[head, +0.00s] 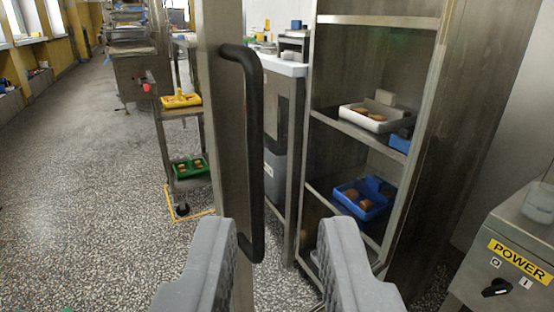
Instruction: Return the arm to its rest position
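My gripper (285,245) shows at the bottom of the head view, its two grey fingers wide apart. It is open, and I see nothing held between the fingers. A black door handle (256,150) on a steel door edge (222,130) stands just ahead of the left finger. The lower end of the handle shows in the gap beside that finger. I cannot tell whether the finger touches the handle or the door.
A steel cabinet with shelves (345,128) stands open at right, holding a white tray (368,117) and a blue tray (350,205). A control box marked POWER (510,265) is at the far right. A trolley (187,180) stands behind the door. Speckled floor (90,200) is clear at left.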

